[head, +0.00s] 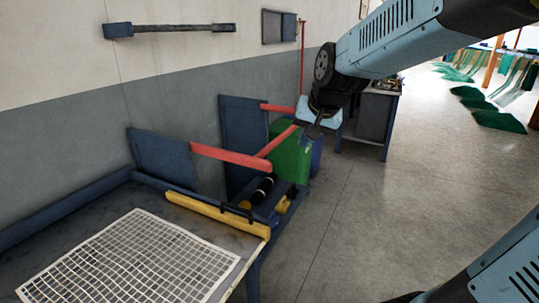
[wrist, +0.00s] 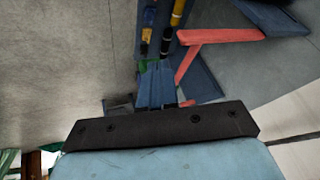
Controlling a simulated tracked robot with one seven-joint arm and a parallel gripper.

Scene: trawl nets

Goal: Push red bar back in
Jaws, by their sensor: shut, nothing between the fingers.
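A long red bar (head: 230,157) runs to the right from a dark blue upright panel (head: 160,162) in the head view. A second red length (head: 280,141) slants from near its end up towards my gripper (head: 313,130). In the wrist view the red bar (wrist: 212,36) and the slanting length (wrist: 187,62) form an angle, the latter reaching close to the dark gripper mount. My gripper is shut and empty, near the far end of the slanting length. I cannot tell whether it touches it. A shorter red piece (head: 278,108) sticks out from the farther blue panel (head: 240,118).
A green container (head: 291,158) stands beneath the slanting red length. A yellow bar (head: 215,212) edges the table with a white net (head: 130,262). Black and yellow rollers (head: 262,188) lie beside it.

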